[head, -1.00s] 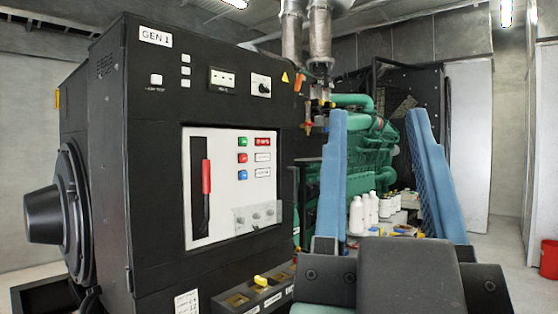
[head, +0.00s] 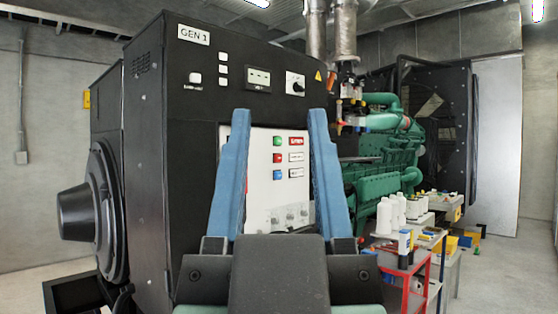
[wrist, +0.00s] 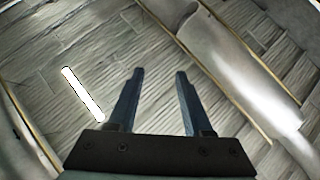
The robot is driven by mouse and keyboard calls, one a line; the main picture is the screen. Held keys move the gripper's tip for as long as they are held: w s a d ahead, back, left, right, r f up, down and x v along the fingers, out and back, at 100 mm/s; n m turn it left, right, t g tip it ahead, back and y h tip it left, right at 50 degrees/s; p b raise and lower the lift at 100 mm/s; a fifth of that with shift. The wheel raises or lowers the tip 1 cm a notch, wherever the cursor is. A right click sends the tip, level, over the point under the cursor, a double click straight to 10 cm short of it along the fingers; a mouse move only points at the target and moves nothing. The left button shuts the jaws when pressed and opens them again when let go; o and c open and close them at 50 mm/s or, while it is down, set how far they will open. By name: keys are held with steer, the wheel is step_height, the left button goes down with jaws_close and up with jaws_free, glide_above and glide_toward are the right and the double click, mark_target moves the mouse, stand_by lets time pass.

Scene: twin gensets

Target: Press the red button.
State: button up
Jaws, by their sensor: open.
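The red button (head: 277,157) is on the white control panel (head: 262,205) of the black GEN 1 cabinet (head: 190,150) in the head view. It sits between a green button (head: 277,141) above and a blue button (head: 277,174) below. My gripper (head: 278,112) is open and empty, its two blue fingers pointing up in front of the panel. In the picture the red button shows in the gap between the fingers; the gripper appears nearer the camera, apart from it. The wrist view shows the open fingers (wrist: 158,72) against the ceiling, with no button visible.
A dial (head: 295,83) and small meter (head: 258,78) sit above the panel. To the right stand a green engine (head: 385,170) and a red-framed cart (head: 402,275) with white bottles (head: 390,213). Floor shows at far right. A pipe (wrist: 225,60) and lamp (wrist: 82,93) show overhead.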

jaws_close()
stand_by(1.8)
